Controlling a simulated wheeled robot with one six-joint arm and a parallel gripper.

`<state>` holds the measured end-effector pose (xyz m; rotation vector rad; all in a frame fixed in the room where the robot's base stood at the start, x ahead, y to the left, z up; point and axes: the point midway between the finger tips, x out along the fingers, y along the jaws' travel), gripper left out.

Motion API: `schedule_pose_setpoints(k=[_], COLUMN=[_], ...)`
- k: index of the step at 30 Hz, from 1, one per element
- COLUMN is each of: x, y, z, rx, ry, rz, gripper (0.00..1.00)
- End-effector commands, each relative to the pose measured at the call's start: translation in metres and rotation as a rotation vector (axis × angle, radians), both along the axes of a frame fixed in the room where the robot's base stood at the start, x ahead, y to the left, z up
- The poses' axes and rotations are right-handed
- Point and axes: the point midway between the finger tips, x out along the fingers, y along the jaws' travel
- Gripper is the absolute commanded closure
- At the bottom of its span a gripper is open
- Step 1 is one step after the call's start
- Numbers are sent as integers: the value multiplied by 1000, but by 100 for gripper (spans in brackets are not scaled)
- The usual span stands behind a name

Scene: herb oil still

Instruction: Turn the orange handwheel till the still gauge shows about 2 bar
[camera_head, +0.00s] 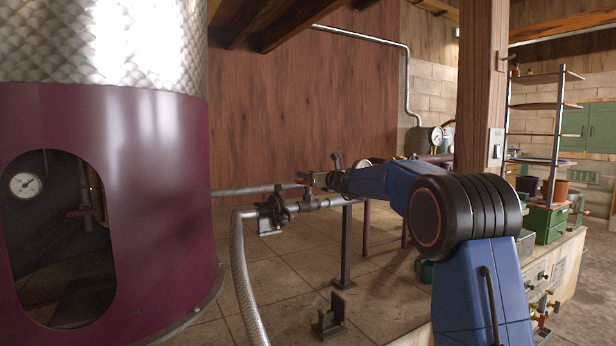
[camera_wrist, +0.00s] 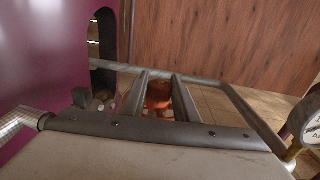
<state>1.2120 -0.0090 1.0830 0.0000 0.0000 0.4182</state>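The orange handwheel (camera_wrist: 158,96) shows in the wrist view between the two fingers of my gripper (camera_wrist: 160,76). The fingers stand apart, with the wheel in or beyond the gap; I cannot tell whether they touch it. In the head view my gripper (camera_head: 311,181) reaches left to the pipework, and the wheel is mostly hidden there. A round white gauge (camera_wrist: 307,122) is cut off at the right edge of the wrist view; its reading cannot be made out.
The large purple vessel (camera_head: 160,210) fills the left. A pipe with a valve body (camera_head: 274,208) and a braided hose (camera_head: 243,280) lie close to my gripper. A further gauge (camera_head: 436,136) stands behind my arm. A wooden post (camera_head: 481,85) rises at right.

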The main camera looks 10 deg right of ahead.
Motion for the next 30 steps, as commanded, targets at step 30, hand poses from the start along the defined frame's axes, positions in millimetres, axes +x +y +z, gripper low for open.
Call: schedule_pose_setpoints(k=[30], x=[2], y=[-2], z=[-2], rx=[0], ry=[1], rz=[626], gripper=[95])
